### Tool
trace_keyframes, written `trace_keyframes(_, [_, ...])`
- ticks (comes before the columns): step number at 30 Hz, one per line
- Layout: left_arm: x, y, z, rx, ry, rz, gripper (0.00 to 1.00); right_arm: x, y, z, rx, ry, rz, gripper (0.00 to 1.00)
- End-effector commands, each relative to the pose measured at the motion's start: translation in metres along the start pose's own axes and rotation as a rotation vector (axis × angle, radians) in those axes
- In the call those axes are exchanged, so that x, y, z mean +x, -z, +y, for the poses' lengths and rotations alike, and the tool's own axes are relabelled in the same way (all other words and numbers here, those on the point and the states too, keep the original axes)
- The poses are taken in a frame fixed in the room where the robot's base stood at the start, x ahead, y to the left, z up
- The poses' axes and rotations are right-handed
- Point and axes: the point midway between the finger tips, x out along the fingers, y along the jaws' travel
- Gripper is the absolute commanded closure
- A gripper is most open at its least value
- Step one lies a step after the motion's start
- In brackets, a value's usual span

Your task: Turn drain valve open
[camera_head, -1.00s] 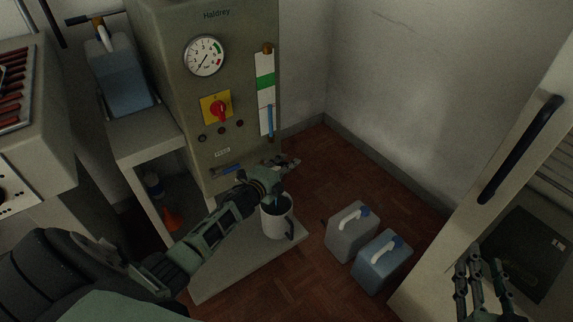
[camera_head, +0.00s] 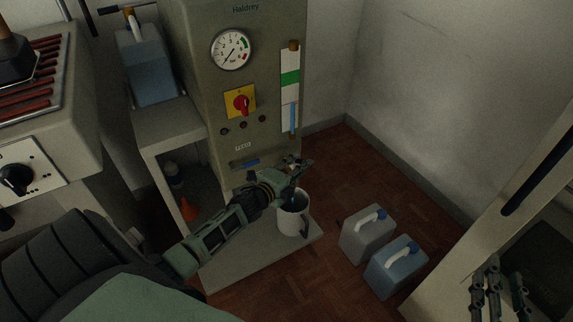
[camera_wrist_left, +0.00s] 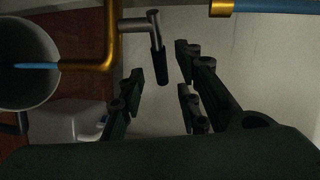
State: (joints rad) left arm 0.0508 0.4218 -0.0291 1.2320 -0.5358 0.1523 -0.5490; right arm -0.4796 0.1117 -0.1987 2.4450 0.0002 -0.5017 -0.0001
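The drain valve shows in the left wrist view as a brass pipe (camera_wrist_left: 98,62) with a grey metal lever (camera_wrist_left: 138,25) ending in a dark grip (camera_wrist_left: 159,62). A thin blue stream runs from the pipe end into a white mug (camera_wrist_left: 20,85), which stands on the low shelf in the head view (camera_head: 290,222). My left gripper (camera_wrist_left: 160,92) is open, with the grip's tip between its fingers in the picture; I cannot tell whether they touch. In the head view my left gripper (camera_head: 298,170) is above the mug and hides the valve. My right gripper (camera_head: 499,288) is open and empty.
The machine (camera_head: 208,80) carries a gauge (camera_head: 231,49), red knob (camera_head: 241,102) and level tube (camera_head: 290,90). A grey jug (camera_head: 366,238) and a blue jug (camera_head: 394,268) stand on the floor. Another jug (camera_head: 150,75) stands left of the machine. A dark-handled door is at right.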

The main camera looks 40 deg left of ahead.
Motion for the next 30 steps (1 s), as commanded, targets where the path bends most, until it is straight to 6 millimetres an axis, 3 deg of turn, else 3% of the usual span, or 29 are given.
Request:
trace_keyframes(6, [-0.046, 0.000, 0.002, 0.001, -0.004, 0.001, 0.69, 0.000, 0.000, 0.000, 0.000, -0.001, -0.001, 0.70])
trace_keyframes(13, [-0.075, 0.001, 0.001, 0.000, -0.002, 0.001, 0.69, 0.000, 0.000, 0.000, 0.000, -0.001, -0.001, 0.70])
trace_keyframes(25, [-0.081, 0.000, 0.000, 0.000, -0.001, 0.001, 0.70, 0.000, 0.000, 0.000, 0.000, -0.001, -0.001, 0.70])
trace_keyframes(28, [-0.076, 0.006, -0.006, 0.024, 0.014, 0.019, 0.79, 0.000, 0.001, 0.000, 0.001, 0.000, 0.010, 0.70])
trace_keyframes(30, [-0.064, 0.023, -0.023, 0.094, 0.055, 0.071, 0.85, 0.001, 0.005, -0.001, 0.001, 0.002, 0.038, 0.70])
